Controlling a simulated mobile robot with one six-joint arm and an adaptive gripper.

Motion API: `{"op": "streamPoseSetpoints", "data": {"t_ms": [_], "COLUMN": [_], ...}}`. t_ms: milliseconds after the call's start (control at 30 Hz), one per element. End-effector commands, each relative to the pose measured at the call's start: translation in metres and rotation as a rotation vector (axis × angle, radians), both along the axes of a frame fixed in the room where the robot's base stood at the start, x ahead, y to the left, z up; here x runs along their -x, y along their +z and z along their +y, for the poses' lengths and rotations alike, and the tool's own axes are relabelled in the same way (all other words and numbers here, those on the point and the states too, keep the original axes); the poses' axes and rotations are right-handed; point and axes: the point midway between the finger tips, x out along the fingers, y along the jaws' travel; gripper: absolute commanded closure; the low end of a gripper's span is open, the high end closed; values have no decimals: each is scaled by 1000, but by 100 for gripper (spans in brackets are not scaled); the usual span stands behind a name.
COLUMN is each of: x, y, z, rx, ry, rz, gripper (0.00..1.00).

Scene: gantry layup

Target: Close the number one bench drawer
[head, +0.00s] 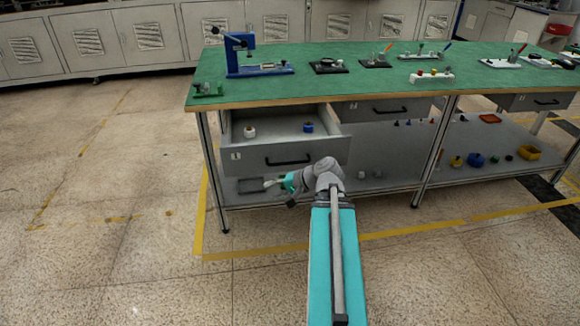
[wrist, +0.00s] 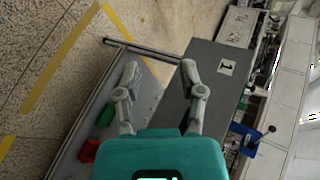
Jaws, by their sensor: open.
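The number one drawer (head: 250,158) is pulled out from the left end of the green-topped bench (head: 330,92). Its grey front carries a label 1 at the left and a dark bar handle (head: 288,161). A white round thing (head: 249,132) and a blue one (head: 308,127) sit inside. My gripper (head: 268,184) is just below the drawer front's lower edge in the head view, fingers pointing left. In the wrist view my gripper (wrist: 159,72) is open with nothing between its fingers. The labelled drawer front (wrist: 218,72) lies beside the right finger; I cannot tell if they touch.
A second drawer (head: 380,109) to the right looks shut. A blue press (head: 245,55) stands on the bench top. Bench legs flank the drawer. The floor at left is clear.

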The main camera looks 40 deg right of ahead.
Motion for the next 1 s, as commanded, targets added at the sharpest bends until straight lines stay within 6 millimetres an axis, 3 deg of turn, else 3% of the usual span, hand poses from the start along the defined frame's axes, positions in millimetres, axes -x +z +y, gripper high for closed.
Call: {"op": "streamPoseSetpoints", "data": {"t_ms": [600, 800, 1000], "x": [54, 72, 79], "y": [24, 32, 36], "z": [-109, -133, -142], "rx": [-209, -252, -269], "ry": [-305, -371, -396], "rz": [-240, -304, -329], "gripper": [49, 49, 49]}}
